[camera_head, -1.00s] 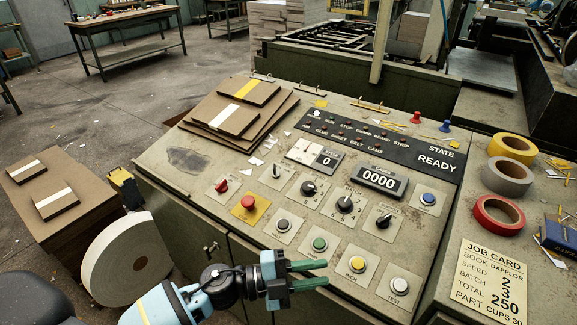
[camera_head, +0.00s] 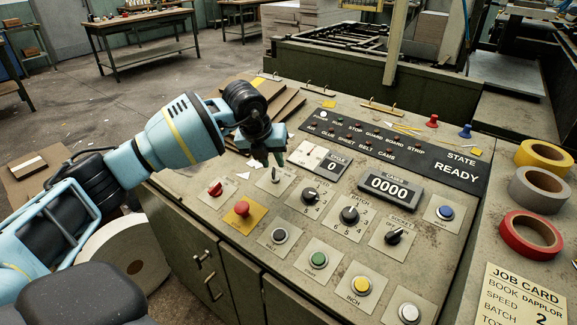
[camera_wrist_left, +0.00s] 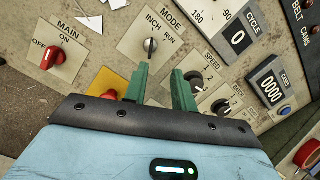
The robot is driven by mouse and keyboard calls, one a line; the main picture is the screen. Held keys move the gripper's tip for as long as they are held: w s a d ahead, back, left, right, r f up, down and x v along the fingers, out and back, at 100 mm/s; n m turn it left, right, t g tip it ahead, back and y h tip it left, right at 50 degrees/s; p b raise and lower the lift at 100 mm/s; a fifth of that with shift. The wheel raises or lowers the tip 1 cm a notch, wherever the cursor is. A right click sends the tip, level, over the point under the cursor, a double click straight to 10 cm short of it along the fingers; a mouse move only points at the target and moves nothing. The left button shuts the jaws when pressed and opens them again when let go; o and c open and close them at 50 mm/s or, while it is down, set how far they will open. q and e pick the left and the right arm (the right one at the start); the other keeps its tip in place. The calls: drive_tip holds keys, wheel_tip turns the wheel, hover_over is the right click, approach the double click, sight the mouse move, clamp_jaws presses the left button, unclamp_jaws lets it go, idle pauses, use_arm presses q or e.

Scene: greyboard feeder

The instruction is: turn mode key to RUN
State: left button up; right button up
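The mode key (camera_head: 275,175) is a small silver key on a pale plate in the upper left of the control panel. In the left wrist view the mode key (camera_wrist_left: 150,46) stands below the labels INCH and RUN; I cannot tell surely which label it points to. My left gripper (camera_head: 268,158) hangs over the panel just above and behind the key, pointing down. In the left wrist view its green fingers (camera_wrist_left: 162,80) are apart with nothing between them, and the key lies ahead of the left finger. My right gripper is out of view.
The red main switch (camera_head: 215,189) and a red button on a yellow plate (camera_head: 242,209) are close to the key. Several knobs and buttons fill the panel to the right. The state display (camera_head: 459,169) reads READY. Tape rolls (camera_head: 531,232) lie at the right.

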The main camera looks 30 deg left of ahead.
sight(274, 175)
use_arm(q)
drive_tip(key=shift+y, duration=0.4)
drive_tip(key=shift+w+a+f, duration=0.35)
drive_tip(key=shift+w+f, duration=0.25)
drive_tip(key=shift+f, duration=0.35)
drive_tip(key=shift+w+a+f, duration=0.4)
drive_tip(key=shift+w+f, duration=0.2)
drive_tip(key=shift+f, duration=0.3)
drive_tip(key=shift+w+a+f, duration=0.35)
drive_tip(key=shift+w+f, duration=0.25)
drive_tip(key=shift+f, duration=0.35)
drive_tip(key=shift+c, duration=0.5)
clamp_jaws()
